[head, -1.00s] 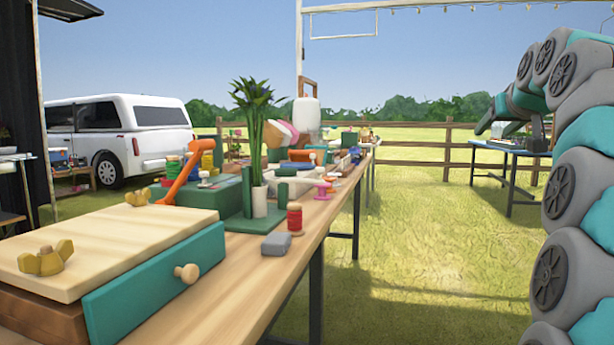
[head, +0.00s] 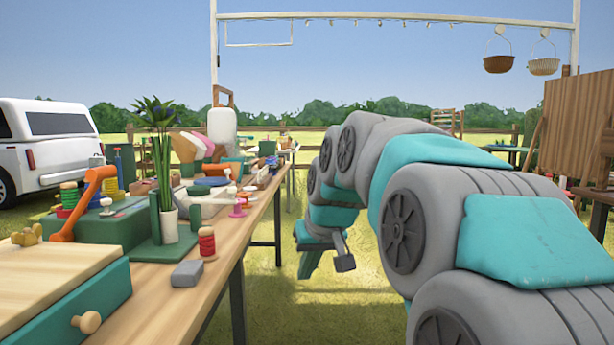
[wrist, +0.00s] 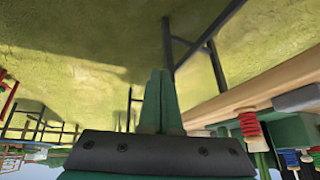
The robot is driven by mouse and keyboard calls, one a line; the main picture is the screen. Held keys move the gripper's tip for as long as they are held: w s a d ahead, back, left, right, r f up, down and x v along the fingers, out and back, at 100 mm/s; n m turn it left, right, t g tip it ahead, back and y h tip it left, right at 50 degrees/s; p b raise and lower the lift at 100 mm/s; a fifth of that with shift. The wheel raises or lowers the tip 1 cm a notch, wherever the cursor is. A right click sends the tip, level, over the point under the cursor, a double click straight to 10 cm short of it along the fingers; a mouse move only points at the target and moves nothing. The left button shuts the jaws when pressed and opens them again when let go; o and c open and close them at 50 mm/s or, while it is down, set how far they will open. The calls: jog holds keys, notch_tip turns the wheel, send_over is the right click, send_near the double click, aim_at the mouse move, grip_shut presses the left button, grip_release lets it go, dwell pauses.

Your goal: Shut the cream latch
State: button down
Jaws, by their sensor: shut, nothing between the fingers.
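A cream-white lever-like piece (head: 190,203) lies among the items on the wooden table, beside a green block. It may be the cream latch, but it is small and partly hidden behind the plant and the green block, so I cannot tell its state. A pink knob (head: 238,208) stands just right of it. My gripper (head: 308,264) hangs over the grass to the right of the table, clear of everything on it. In the wrist view its green fingers (wrist: 160,102) are together and empty.
On the near table stand a teal-fronted drawer box (head: 80,308), a grey block (head: 187,273), a red spool (head: 207,243), a potted plant (head: 168,222) and an orange lever (head: 84,203). A wooden panel (head: 575,130) stands far right.

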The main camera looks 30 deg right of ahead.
jog(key=s+a+f+g+p, duration=0.1)
jog(key=s+a+f+g, duration=0.1)
jog(key=s+a+f, duration=0.2)
jog(key=s+a+f+n+g+p, duration=0.1)
jog(key=s+a+f+g, duration=0.2)
jog(key=s+f, duration=0.7)
jog(key=s+a+f+g+p, duration=0.1)
jog(key=s+a+f+g, duration=0.2)
jog(key=s, duration=1.4)
notch_tip(320, 180, down, 4)
jog(key=shift+s+a+f+n, duration=0.15)
jog(key=shift+s+a+n, duration=0.2)
jog(key=shift+a, duration=0.5)
jog(key=shift+w, duration=0.1)
